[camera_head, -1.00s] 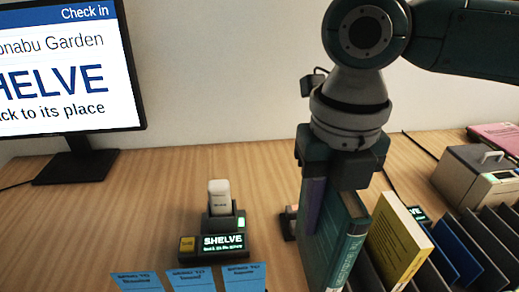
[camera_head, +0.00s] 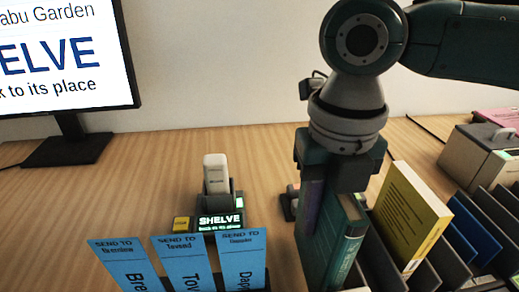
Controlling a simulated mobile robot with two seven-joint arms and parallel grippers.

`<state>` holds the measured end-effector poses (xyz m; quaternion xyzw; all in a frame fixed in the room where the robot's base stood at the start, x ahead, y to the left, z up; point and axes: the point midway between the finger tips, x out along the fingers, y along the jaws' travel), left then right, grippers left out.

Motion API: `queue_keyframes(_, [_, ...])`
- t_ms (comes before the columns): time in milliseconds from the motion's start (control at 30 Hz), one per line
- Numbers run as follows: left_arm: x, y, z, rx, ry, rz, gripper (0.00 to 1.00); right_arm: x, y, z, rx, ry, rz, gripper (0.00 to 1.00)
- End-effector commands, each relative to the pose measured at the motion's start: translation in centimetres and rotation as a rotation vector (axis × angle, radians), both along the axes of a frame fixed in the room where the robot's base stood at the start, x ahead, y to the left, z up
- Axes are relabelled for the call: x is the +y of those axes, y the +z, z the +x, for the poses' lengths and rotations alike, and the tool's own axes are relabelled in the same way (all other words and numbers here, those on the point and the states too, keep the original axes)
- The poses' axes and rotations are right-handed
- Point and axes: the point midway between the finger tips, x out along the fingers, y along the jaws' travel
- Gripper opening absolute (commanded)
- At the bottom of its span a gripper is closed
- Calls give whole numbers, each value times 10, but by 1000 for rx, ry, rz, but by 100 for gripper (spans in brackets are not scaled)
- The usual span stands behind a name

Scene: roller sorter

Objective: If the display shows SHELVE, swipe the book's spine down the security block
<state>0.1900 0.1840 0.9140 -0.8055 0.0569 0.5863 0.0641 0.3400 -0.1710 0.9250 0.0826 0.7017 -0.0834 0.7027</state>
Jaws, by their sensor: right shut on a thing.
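The monitor (camera_head: 60,55) at the upper left shows part of the word SHELVE and "to its place". A small display (camera_head: 220,221) on the desk also reads SHELVE. My right gripper (camera_head: 340,190) is shut on a teal book (camera_head: 345,240), which it holds upright at its top. A purple strip (camera_head: 312,205) shows beside the book under the gripper. A dark block (camera_head: 288,203) stands partly hidden behind the gripper; I cannot tell whether it is the security block. My left gripper is not in view.
A white handheld device (camera_head: 215,173) stands in its cradle behind the small display. Several blue SEND TO cards (camera_head: 184,262) stand at the front. A yellow book (camera_head: 410,215) and a blue book (camera_head: 472,232) stand in a dark rack at right. A grey box (camera_head: 480,155) is behind it.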

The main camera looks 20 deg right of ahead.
Motion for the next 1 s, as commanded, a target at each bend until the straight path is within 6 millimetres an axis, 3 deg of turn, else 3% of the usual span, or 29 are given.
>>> queue_keyframes(533, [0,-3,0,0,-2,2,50,0,-6,1,-1,0,2,0])
queue_keyframes(1000, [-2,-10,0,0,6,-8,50,-4,-5,20,-1,1,2,0])
